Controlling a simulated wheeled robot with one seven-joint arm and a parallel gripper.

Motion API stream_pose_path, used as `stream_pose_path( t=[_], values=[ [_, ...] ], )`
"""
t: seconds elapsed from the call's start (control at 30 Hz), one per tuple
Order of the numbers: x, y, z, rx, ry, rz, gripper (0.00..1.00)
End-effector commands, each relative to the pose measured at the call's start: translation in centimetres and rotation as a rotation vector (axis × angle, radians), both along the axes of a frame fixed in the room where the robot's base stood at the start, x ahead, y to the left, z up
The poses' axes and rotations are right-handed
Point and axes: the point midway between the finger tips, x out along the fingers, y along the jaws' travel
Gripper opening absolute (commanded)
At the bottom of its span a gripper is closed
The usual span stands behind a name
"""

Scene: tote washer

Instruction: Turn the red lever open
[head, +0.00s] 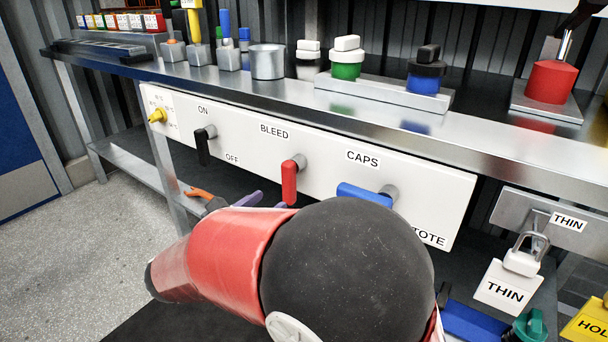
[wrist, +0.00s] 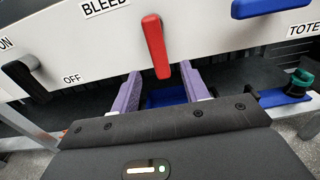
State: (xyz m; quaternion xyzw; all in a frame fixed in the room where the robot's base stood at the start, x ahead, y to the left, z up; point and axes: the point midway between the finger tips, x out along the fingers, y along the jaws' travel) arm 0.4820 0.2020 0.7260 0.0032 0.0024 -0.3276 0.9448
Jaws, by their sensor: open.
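The red lever (head: 290,182) hangs downward from its pivot on the white panel (head: 330,185), below the BLEED label. In the wrist view the red lever (wrist: 156,47) points down with a slight tilt, its lower end just beyond the fingertips. My gripper (wrist: 160,76) has its two purple fingers apart, one on each side of the lever's lower end, with nothing held. Whether a finger touches the lever cannot be told. In the head view my gripper (head: 265,197) shows only in part below the lever; my red and black arm hides the rest.
A black lever (head: 203,147) by ON and OFF is left of the red one. A blue lever (head: 365,195) under CAPS is to the right, sideways. The steel shelf (head: 300,98) juts out above the panel. A padlock (head: 523,258) with a THIN tag hangs at right.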

Motion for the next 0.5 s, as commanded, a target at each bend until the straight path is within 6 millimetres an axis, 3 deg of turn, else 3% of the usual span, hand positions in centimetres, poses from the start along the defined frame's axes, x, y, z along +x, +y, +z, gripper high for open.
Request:
stream_pose_path(
  t=[0.17,0.5],
  values=[
    [0.7,-0.3,0.0,-0.009,-0.003,0.005,0.45],
    [4.8,-3.6,0.0,-0.009,-0.002,0.003,0.45]
  ],
)
